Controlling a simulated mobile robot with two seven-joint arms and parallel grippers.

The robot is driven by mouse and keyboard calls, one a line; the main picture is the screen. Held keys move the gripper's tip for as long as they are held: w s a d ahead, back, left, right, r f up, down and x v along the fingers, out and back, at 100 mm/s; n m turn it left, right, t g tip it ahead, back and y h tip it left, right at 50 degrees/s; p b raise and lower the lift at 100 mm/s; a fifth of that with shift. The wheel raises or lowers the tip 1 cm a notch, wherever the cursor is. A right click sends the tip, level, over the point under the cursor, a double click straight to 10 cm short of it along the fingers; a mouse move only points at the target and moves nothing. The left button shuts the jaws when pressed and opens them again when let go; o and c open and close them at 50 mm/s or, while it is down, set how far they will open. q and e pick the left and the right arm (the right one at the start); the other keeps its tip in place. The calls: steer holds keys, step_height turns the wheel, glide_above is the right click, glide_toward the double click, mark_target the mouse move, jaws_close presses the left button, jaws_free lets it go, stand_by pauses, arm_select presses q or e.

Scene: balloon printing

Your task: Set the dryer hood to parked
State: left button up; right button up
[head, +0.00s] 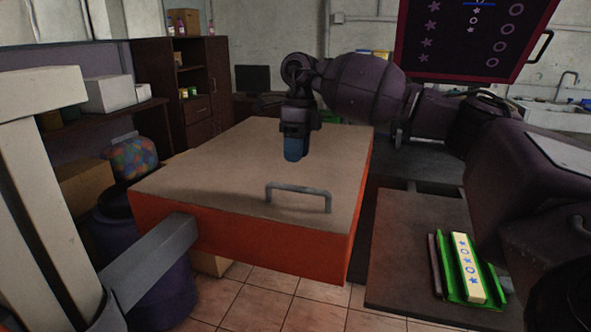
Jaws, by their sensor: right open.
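The dryer hood, which I take to be the large orange box (265,240) with a flat tan top, fills the middle of the head view. A grey bar handle (298,190) stands on its top near the front edge. A grey bar (150,262) meets the hood's front left side. My right gripper (294,150) points down over the hood's top, behind the handle and apart from it. Its jaws are open, with nothing seen between them. Whether its blue tip touches the top is hard to tell. My left gripper is not in view.
A dark board (395,255) right of the hood bears a green holder (451,285) with a pale, blue-printed strip (468,267). A raised dark screen (470,45) with printed shapes hangs at upper right. A blue barrel (155,285) and shelves stand left.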

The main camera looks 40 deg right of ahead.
steer(key=shift+w+d+r, duration=0.15)
steer(key=shift+d+r, duration=0.05)
steer(key=shift+r, duration=0.9)
steer(key=shift+w+d+r, duration=0.1)
steer(key=shift+d+r, duration=0.05)
steer(key=shift+r, duration=0.9)
steer(key=shift+s+f, duration=0.1)
